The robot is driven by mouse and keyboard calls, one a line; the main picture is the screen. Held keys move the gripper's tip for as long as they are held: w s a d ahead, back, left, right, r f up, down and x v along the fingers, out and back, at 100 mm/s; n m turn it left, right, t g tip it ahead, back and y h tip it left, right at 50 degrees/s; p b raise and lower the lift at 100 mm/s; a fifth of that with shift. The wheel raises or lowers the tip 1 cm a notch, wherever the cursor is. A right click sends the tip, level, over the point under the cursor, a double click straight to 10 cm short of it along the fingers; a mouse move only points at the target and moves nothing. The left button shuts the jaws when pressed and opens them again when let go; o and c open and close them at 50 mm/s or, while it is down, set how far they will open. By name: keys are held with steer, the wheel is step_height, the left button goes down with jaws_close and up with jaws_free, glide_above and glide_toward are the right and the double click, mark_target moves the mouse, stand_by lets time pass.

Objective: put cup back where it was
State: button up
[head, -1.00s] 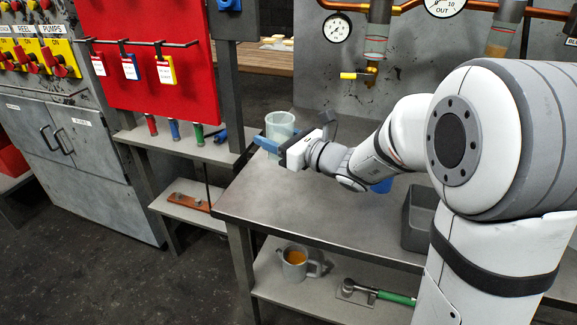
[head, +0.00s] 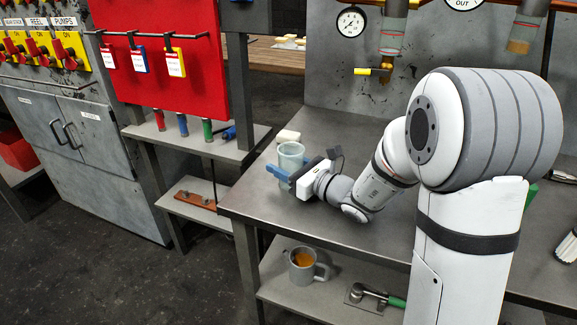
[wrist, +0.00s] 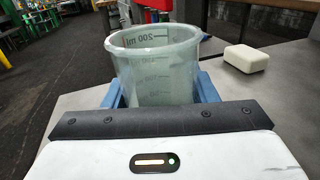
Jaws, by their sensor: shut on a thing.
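A translucent pale-green measuring cup (head: 291,157) is upright in my gripper (head: 281,176), over the left end of the grey metal table (head: 300,220). In the wrist view the cup (wrist: 158,68) shows a 200 ml mark and looks empty. My gripper's blue fingers (wrist: 160,92) are closed on both sides of it. The cup's base is hidden by my gripper, so I cannot tell whether it touches the tabletop.
A white block (wrist: 246,58) lies on the table behind the cup. A grey mug (head: 303,264) of orange-brown liquid and a green-handled tool (head: 372,296) are on the lower shelf. A shelf with coloured cylinders (head: 183,125) stands left. The table's middle is clear.

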steer(key=o, duration=1.1)
steer(key=shift+f, duration=0.1)
steer(key=shift+o, duration=0.2)
steer(key=shift+s+r, duration=0.1)
steer(key=shift+r, duration=0.2)
steer(key=p+v, duration=0.1)
steer(key=v, duration=0.6)
steer(key=shift+s+d+f, duration=0.1)
steer(key=shift+s+d, duration=0.05)
steer(key=shift+d, duration=0.1)
